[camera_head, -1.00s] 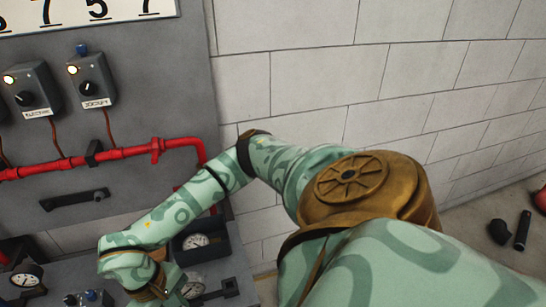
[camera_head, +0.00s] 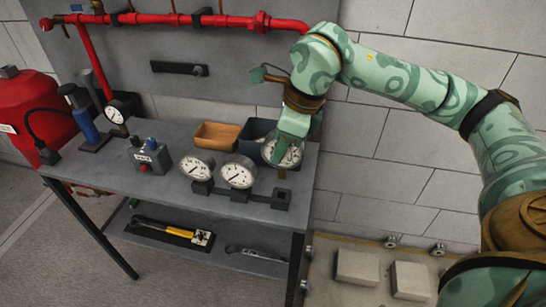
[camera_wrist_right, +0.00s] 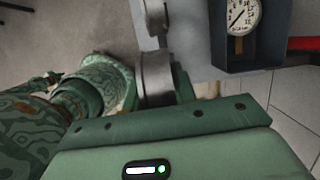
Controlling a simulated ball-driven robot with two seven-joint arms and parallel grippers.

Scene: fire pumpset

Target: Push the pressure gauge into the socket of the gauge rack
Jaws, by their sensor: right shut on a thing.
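My right gripper (camera_head: 288,142) is shut on a round white-faced pressure gauge (camera_head: 270,153); a finger covers part of its dial. In the right wrist view this gauge (camera_wrist_right: 155,78) shows edge-on as a grey metal case. The dark gauge rack (camera_head: 240,192) lies along the table's front and carries two gauges, left (camera_head: 196,166) and middle (camera_head: 238,172). Its right-end block (camera_head: 281,198) bears no gauge. The held gauge appears above and behind this block, apart from it; the exact gap cannot be told. My left gripper is not in view.
A blue-grey bin (camera_head: 250,132) stands just behind the held gauge; another gauge (camera_wrist_right: 243,14) lies inside it. A brown bin (camera_head: 216,135) and a grey control box (camera_head: 149,155) are on the table (camera_head: 170,193). A red pipe (camera_head: 190,19) runs along the panel behind.

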